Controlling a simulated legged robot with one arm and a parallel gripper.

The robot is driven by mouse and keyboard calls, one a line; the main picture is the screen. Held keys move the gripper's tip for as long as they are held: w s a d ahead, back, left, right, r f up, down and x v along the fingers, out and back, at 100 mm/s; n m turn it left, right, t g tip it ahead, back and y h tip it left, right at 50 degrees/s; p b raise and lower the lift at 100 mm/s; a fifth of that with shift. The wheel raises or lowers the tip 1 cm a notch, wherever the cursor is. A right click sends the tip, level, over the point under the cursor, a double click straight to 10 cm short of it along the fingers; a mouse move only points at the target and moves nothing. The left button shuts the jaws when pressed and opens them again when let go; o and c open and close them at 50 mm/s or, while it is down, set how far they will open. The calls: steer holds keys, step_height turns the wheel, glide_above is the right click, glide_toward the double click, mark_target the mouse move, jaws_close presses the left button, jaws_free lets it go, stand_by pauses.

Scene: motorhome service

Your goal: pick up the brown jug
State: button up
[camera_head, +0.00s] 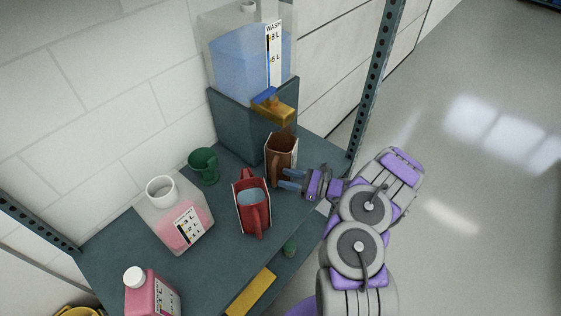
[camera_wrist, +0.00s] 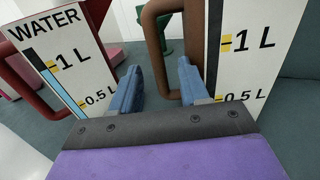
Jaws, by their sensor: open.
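The brown jug (camera_head: 283,146) stands upright on the shelf under the yellow tap of the wash tank, with a pale label strip on its side. In the wrist view its brown handle (camera_wrist: 153,45) shows between and just beyond my two blue fingers, and its scale label (camera_wrist: 250,45) is at the right. My gripper (camera_head: 286,180) is open beside the jug's near side, and it also shows in the wrist view (camera_wrist: 158,72). Nothing is visibly clamped. The right finger hides part of the handle; whether either finger touches it, I cannot tell.
A red jug (camera_head: 247,212) with bluish liquid stands close left of my gripper. A green mug (camera_head: 205,167), a pink-filled container (camera_head: 173,218) and a pink bottle (camera_head: 149,296) are further left. The wash tank (camera_head: 241,66) stands behind; a metal post (camera_head: 373,85) rises at right.

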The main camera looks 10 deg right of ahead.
mark_target(273, 174)
steer(key=shift+r+b+x, duration=0.2)
steer(key=shift+b+x, duration=0.1)
steer(key=shift+x, duration=1.05)
steer(key=shift+r+b+x, duration=0.2)
steer(key=shift+b+x, duration=0.1)
steer(key=shift+x, duration=1.05)
steer(key=shift+s, duration=0.2)
jaws_close()
